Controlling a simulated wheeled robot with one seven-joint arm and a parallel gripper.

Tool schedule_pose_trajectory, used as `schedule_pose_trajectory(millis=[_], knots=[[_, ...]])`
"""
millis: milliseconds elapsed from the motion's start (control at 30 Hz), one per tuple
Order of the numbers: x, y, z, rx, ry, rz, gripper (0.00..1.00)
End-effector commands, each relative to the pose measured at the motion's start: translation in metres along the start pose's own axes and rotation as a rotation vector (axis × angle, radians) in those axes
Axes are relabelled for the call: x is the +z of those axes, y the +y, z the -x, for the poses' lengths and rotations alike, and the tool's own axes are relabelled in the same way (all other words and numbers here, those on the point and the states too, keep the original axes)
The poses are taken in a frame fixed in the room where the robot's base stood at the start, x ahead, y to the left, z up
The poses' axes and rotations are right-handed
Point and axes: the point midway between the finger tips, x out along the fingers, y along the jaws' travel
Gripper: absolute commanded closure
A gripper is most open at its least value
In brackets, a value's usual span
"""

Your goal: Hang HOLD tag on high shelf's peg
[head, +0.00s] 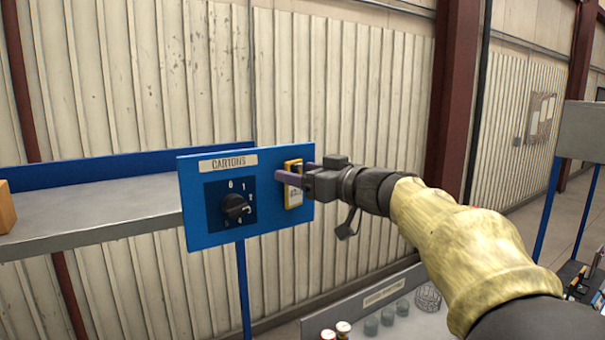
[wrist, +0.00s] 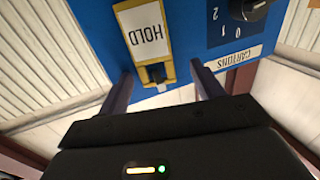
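The HOLD tag (head: 293,198) is white with a yellow frame and lies upright against the blue panel (head: 190,196) at the end of the high shelf (head: 100,212). In the wrist view the tag (wrist: 146,36) appears upside down. A dark peg-like piece (wrist: 157,75) shows in the slot at the tag's top end, so the tag appears to hang there. My gripper (head: 291,171) is at the tag's upper part. In the wrist view its two fingers stand apart on either side of the tag's top, with gaps between.
A black dial (head: 236,207) under a CARTONS label (head: 228,163) sits on the panel, left of the tag. A tan box (head: 6,208) stands at the shelf's left end. Below, several glasses (head: 388,314) and a wire basket (head: 428,297) stand on a lower surface.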

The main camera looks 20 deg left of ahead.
Motion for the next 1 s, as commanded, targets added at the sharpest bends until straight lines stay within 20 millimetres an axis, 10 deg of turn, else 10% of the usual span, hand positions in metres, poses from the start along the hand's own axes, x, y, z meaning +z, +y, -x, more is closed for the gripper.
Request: schedule_pose_trajectory(millis=[700,1000], knots=[[0.002,0.001,0.001,0.003,-0.003,-0.001,0.33],[0.003,0.000,0.038,0.002,0.003,0.001,0.33]])
